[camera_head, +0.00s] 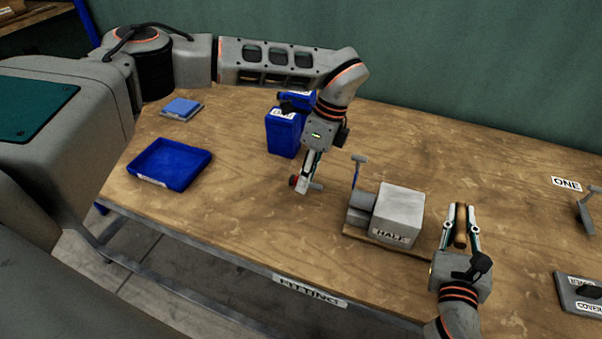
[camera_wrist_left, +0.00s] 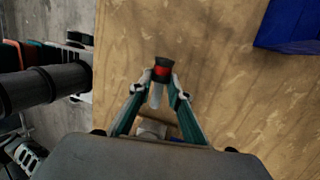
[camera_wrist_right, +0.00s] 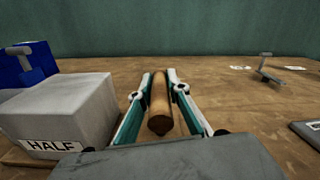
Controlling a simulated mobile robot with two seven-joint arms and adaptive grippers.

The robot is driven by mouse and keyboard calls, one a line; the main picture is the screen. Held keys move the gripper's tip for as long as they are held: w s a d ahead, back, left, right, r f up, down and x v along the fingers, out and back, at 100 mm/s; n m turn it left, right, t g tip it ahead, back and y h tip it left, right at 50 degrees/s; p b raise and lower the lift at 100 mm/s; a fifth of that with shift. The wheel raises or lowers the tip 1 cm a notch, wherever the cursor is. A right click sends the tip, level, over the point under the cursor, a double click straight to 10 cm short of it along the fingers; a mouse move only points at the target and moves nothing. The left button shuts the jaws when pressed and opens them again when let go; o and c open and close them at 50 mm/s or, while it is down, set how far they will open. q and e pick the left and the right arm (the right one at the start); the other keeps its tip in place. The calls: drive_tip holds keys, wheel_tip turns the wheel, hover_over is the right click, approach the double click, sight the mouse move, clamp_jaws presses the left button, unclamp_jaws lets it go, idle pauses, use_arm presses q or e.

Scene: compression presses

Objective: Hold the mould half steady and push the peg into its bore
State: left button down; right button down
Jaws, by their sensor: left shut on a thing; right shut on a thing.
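The mould half (camera_head: 398,213) is a pale grey block labelled HALF on a thin wooden base; it also shows in the right wrist view (camera_wrist_right: 65,108).
A small upright lever (camera_head: 358,172) stands behind the round part. A blue bin (camera_head: 284,133) stands behind my left gripper. A blue tray (camera_head: 145,178) and blue pad (camera_head: 181,107) lie left. A grey bracket (camera_head: 586,214) and a labelled plate (camera_head: 573,281) are at right.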

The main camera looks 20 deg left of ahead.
use_arm(q)
drive_tip(key=shift+d, duration=0.1)
drive_tip(key=shift+d, duration=2.8)
drive_tip(key=shift+d, duration=2.1)
drive_tip(key=c, duration=1.8)
unclamp_jaws()
drive_tip(key=shift+d, duration=0.1)
drive_tip(key=v, duration=1.2)
drive_tip(key=shift+s+r, duration=0.1)
drive_tip(key=shift+r, duration=0.05)
